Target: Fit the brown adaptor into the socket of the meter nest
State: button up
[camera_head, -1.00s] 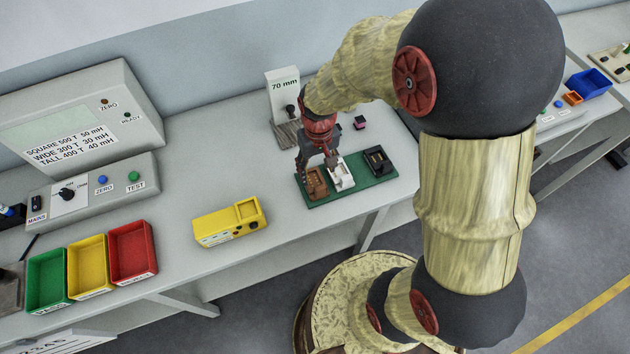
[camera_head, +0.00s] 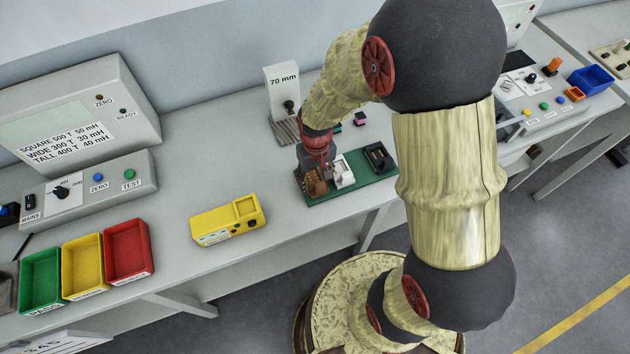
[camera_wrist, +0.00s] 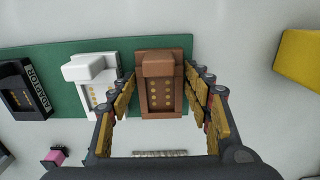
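The brown adaptor (camera_wrist: 159,95) stands at one end of the green board (camera_wrist: 215,45), with small gold contacts on its face. It is partly hidden by my gripper in the head view (camera_head: 317,187). My gripper (camera_wrist: 160,88) is open, with one finger on each side of the brown adaptor. In the wrist view a small gap shows on both sides. In the head view my gripper (camera_head: 318,172) is low over the board. A yellow unit (camera_head: 228,222) with a square recess at its right end lies left of the board; I cannot tell whether this is the meter nest.
A white adaptor (camera_wrist: 92,80) stands close beside the brown one, near one finger. A black adaptor (camera_wrist: 25,92) is farther along the board. A 70 mm stand (camera_head: 282,88) and a pink-topped block (camera_head: 360,118) are behind. The bench between board and yellow unit is clear.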

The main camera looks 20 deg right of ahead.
jog(key=c, duration=0.9)
jog(key=shift+r, duration=0.15)
